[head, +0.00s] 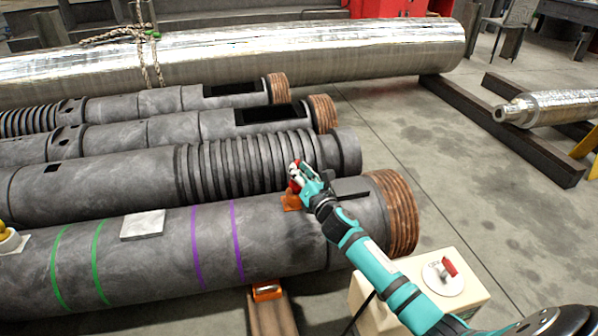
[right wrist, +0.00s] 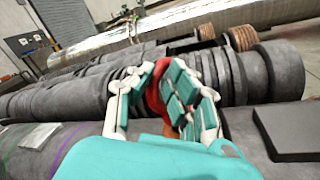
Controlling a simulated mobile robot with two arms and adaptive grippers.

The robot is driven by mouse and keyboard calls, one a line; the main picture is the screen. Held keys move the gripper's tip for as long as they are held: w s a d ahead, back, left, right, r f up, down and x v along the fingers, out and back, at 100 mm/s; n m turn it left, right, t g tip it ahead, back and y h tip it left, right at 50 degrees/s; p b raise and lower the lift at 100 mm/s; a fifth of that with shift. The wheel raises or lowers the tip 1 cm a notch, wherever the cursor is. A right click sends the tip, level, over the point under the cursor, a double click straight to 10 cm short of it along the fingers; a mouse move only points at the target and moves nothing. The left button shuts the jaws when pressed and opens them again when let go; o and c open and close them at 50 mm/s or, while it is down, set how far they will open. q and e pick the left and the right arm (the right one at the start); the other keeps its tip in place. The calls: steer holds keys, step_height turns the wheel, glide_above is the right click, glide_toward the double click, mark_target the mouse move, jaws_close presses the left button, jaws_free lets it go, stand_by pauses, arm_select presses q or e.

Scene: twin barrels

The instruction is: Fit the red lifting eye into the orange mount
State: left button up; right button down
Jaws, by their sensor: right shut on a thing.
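My right gripper (head: 299,174) is shut on the red lifting eye (head: 294,186). It holds the eye directly above the orange mount (head: 291,201) on top of the front barrel (head: 165,245). In the right wrist view the fingers (right wrist: 160,95) wrap around the red eye (right wrist: 155,92), and a bit of the orange mount (right wrist: 169,130) shows below it. The fingers hide most of the eye and its lower end, so I cannot tell whether it is seated in the mount or just above it. My left gripper is not in view.
Other dark barrels, one ribbed (head: 240,160), lie behind the front barrel. A pale box with a red switch (head: 447,268) stands at the front right. A grey plate (head: 143,225) and a yellow part (head: 8,236) sit on the front barrel. Open floor lies to the right.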

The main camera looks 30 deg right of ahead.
steer(key=shift+f+b, duration=0.7)
steer(key=shift+f, duration=0.15)
steer(key=c, duration=1.3)
jaws_free()
steer(key=shift+o, duration=0.4)
steer(key=shift+f, duration=0.1)
steer(key=s, duration=1.2)
steer(key=shift+a, duration=0.3)
